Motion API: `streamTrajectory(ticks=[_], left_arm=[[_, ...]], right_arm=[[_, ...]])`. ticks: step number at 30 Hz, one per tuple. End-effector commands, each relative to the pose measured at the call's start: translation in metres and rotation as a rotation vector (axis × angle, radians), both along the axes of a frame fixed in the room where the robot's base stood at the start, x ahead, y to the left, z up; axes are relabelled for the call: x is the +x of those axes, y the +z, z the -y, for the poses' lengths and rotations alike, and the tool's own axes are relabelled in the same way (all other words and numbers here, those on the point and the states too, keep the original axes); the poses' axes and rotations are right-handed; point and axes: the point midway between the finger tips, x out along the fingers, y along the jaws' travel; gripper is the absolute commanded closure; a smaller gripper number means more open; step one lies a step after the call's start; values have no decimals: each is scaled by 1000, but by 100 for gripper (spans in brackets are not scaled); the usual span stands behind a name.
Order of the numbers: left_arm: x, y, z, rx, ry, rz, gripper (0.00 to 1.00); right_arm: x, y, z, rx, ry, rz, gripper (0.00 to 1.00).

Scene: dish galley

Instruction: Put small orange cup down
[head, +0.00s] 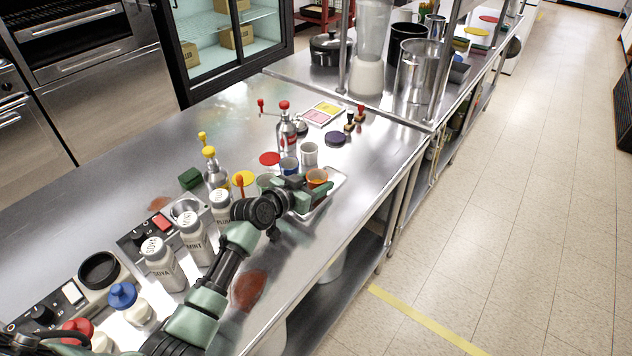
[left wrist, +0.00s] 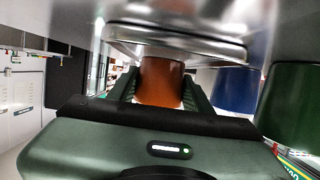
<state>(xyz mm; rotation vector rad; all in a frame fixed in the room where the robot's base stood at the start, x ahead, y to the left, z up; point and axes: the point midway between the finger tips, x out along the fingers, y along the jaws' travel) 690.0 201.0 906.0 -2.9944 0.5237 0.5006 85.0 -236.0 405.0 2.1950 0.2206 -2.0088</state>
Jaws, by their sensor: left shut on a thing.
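The small orange cup (head: 317,178) is upright at the right side of a pale metal tray (head: 341,180). My left gripper (head: 306,185) is shut on it, coming in from the left. In the left wrist view the orange cup (left wrist: 160,83) sits between the two fingers, and the picture is upside down. I cannot tell whether the cup's base touches the tray. A blue cup (head: 289,166) and a grey-white cup (head: 309,154) stand close behind it. A green cup (head: 264,182) is partly hidden by my arm. My right gripper is in neither view.
White shaker bottles (head: 164,264) and a yellow-topped bottle (head: 215,172) stand left of my arm. A red-topped metal bottle (head: 286,130) and a dark round lid (head: 335,139) are behind the cups. The steel counter (head: 370,200) is bare along its right edge.

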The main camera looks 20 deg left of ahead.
Motion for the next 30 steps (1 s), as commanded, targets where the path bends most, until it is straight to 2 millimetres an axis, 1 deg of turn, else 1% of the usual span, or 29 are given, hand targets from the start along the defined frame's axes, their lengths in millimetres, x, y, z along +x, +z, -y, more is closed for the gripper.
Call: streamTrajectory(ticks=[4, 5, 6, 7, 15, 18, 20, 30], left_arm=[[0, -2, 0, 0, 0, 1, 100], [0, -3, 0, 0, 0, 0, 48], [0, -2, 0, 0, 0, 0, 37], [0, -2, 0, 0, 0, 0, 29], [0, -1, 0, 0, 0, 0, 29], [0, 3, 0, -1, 0, 0, 29], [-5, 2, -2, 1, 0, -1, 29], [-53, 19, -20, 4, 0, 0, 29]], right_arm=[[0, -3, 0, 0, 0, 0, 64], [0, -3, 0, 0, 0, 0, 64], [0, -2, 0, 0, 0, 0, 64], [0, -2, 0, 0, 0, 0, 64], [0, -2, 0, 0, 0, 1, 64], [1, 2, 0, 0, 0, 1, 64], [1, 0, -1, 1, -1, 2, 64], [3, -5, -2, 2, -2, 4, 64]])
